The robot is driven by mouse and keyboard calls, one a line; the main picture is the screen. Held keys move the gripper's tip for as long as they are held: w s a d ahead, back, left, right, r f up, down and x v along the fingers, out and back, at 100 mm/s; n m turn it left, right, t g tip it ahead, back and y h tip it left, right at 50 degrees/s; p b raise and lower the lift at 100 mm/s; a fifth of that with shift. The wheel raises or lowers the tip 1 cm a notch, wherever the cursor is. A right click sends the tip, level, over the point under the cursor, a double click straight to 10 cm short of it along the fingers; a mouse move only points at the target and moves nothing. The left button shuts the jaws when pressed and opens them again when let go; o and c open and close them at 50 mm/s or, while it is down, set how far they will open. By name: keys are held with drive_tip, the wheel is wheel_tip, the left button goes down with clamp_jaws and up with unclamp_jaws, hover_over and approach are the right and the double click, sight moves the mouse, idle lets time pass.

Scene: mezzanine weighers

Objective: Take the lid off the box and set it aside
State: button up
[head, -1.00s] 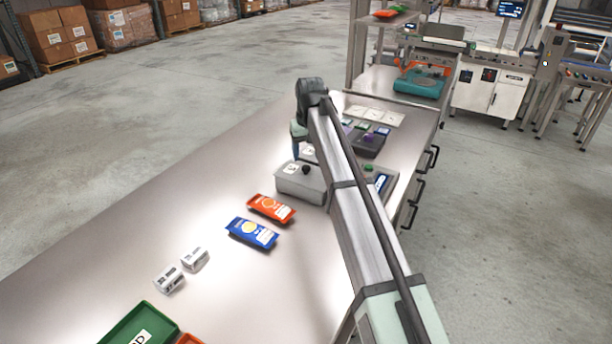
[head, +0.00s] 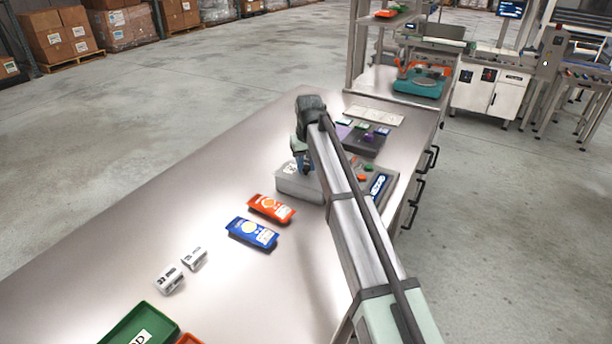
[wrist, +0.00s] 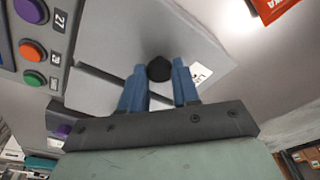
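The box (head: 297,188) is a light grey container on the metal table, beyond the orange and blue packets. Its flat grey lid (head: 286,170) lies on top with a white label. In the wrist view the lid (wrist: 118,32) fills the middle and has a round black knob (wrist: 159,68). My gripper (head: 304,171) is over the lid, and its fingers hide the knob in the head view. In the wrist view the blue fingertips of my gripper (wrist: 160,66) stand apart, one on each side of the knob. I see small gaps beside the knob; contact is not clear.
A grey panel with coloured buttons (wrist: 33,50) stands right beside the box. An orange packet (head: 271,208) and a blue packet (head: 252,233) lie nearer. A dark tray (head: 366,145) is behind. The table's left side (head: 200,200) is clear.

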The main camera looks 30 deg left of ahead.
clamp_jaws()
